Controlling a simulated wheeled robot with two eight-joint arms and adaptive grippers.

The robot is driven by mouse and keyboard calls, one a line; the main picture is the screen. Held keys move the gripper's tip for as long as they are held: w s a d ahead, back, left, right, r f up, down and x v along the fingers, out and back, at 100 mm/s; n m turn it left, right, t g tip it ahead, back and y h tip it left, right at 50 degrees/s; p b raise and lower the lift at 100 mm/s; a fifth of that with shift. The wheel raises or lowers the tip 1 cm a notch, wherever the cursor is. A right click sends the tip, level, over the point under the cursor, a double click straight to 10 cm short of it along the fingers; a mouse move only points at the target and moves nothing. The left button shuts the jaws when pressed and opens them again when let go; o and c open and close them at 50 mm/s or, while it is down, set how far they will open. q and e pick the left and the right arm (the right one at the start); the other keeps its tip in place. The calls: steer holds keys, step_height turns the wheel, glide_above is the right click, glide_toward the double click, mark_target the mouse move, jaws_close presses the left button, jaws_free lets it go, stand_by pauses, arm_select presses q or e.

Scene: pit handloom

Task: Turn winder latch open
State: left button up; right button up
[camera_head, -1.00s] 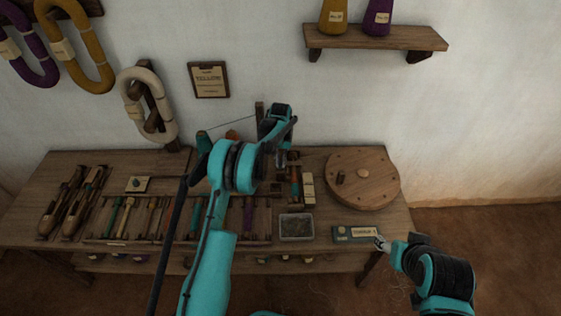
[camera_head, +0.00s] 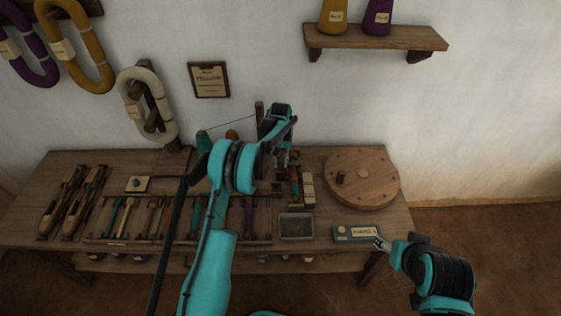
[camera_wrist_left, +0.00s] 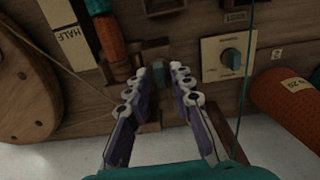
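My left gripper (camera_head: 282,158) is over the back of the bench, beside the upright wooden post of the winder (camera_head: 259,108). In the left wrist view its two fingers (camera_wrist_left: 160,76) are apart, with a small grey-green upright piece (camera_wrist_left: 157,66) between or just beyond the tips. This piece may be the winder latch; contact cannot be told. A cream plate with a dark turning knob (camera_wrist_left: 231,59) lies just right of the fingers. My left arm hides much of the winder in the head view. My right gripper (camera_head: 380,243) is at the bench's front right edge, too small to read.
A round wooden disc (camera_head: 362,178) lies at the bench's right. A grey tray (camera_head: 296,227) and a labelled box (camera_head: 355,233) are in front. Orange-wound spools (camera_wrist_left: 285,105) flank the left gripper. A wall shelf (camera_head: 375,36) hangs above.

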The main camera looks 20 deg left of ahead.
mark_target(280, 163)
arm_select(q)
steer(key=shift+r, duration=0.15)
step_height(280, 163, up, 12)
stand_by(0.6)
stand_by(0.3)
steer(key=s+d+r+m+t, duration=0.1)
steer(key=s+r+m+t, duration=0.15)
steer(key=s+r, duration=1.3)
steer(key=s+f+t, duration=0.2)
steer(key=s, duration=0.9)
steer(key=s+d+f+t, duration=0.1)
steer(key=s+f+t, duration=0.1)
steer(key=s, duration=0.9)
steer(key=shift+d+f+m+t, duration=0.2)
steer(key=shift+m+t, duration=0.15)
steer(key=shift+m, duration=0.1)
